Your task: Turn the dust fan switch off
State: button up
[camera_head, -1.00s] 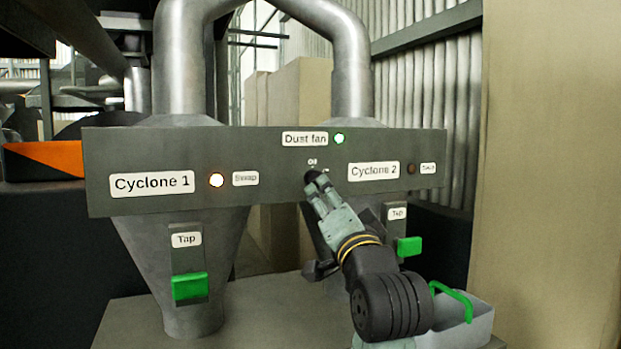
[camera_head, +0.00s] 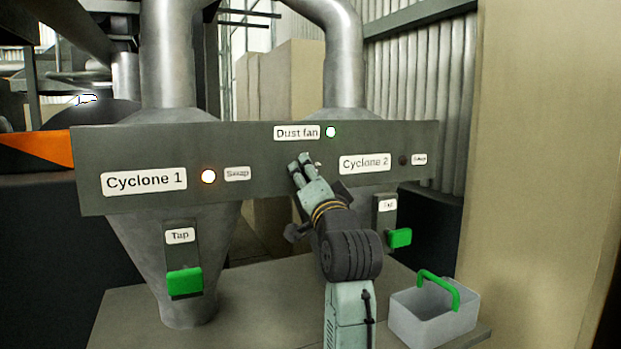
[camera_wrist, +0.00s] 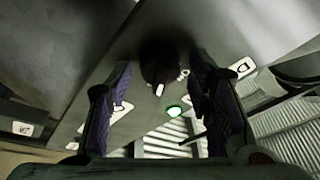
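The dust fan switch is a dark round knob (camera_wrist: 158,60) with a white mark, on the grey control panel (camera_head: 260,190). In the head view my gripper hides most of it, below the "Dust fan" label (camera_head: 297,133). The dust fan light (camera_head: 330,132) glows green and also shows in the wrist view (camera_wrist: 174,112). My gripper (camera_head: 302,159) is at the panel front. In the wrist view its two dark fingers (camera_wrist: 160,72) are apart, one on each side of the knob. I cannot tell whether they touch it.
Cyclone 1's light (camera_head: 208,176) glows orange; Cyclone 2's light (camera_head: 403,160) is dark. Green tap handles (camera_head: 184,282) (camera_head: 399,238) sit below the panel. A grey bin (camera_head: 436,318) with a green handle stands on the table at right. A beige wall (camera_head: 530,180) is at far right.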

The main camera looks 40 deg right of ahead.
jog(key=c, duration=0.9)
jog(key=shift+c, duration=0.2)
jog(key=shift+f+n, duration=0.1)
jog(key=shift+n, duration=0.2)
jog(key=n+y+b, duration=0.2)
jog(key=n, duration=0.3)
jog(key=n+t+y+b, duration=0.1)
jog(key=n+y+b, duration=0.1)
jog(key=n, duration=0.3)
jog(key=n+t+y+b, duration=0.1)
jog(key=n+y+b, duration=0.1)
jog(key=n, duration=0.3)
jog(key=shift+s+d+n, duration=0.1)
jog(key=shift+d+n, duration=0.2)
jog(key=o, duration=1.1)
